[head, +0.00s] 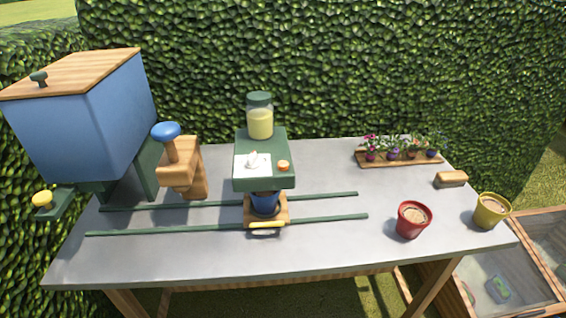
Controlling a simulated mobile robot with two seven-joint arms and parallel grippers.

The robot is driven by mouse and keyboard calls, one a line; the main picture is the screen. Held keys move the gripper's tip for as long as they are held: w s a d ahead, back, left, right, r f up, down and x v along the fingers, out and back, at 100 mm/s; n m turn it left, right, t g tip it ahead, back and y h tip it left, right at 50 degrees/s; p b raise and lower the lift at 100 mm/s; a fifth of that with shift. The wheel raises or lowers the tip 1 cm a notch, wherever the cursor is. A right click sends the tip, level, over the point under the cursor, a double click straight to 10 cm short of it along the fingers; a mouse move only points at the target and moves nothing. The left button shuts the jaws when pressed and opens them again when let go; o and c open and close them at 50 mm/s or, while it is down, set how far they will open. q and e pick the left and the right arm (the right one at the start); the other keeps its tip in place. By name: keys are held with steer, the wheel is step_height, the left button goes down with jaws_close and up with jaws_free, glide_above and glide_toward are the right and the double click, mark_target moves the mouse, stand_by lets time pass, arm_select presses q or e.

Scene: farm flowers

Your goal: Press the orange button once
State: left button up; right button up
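A small round orange button (284,166) sits on the right side of the front of a green dispenser box (264,143) at the middle of the table. A white label (252,165) with a picture is to its left. A jar of pale yellow stuff (260,117) with a green lid stands on top of the box. A blue pot (265,204) stands under the box on a wooden carriage (281,213) with a yellow handle (267,225). Neither of my grippers shows in the head view.
Two green rails (318,220) run across the grey table (200,255). At left stand a blue hopper (95,115), a wooden post with a blue knob (166,131) and a yellow knob (42,199). At right are red (412,221) and yellow pots (490,212), a wooden block (450,180) and a flower tray (399,160).

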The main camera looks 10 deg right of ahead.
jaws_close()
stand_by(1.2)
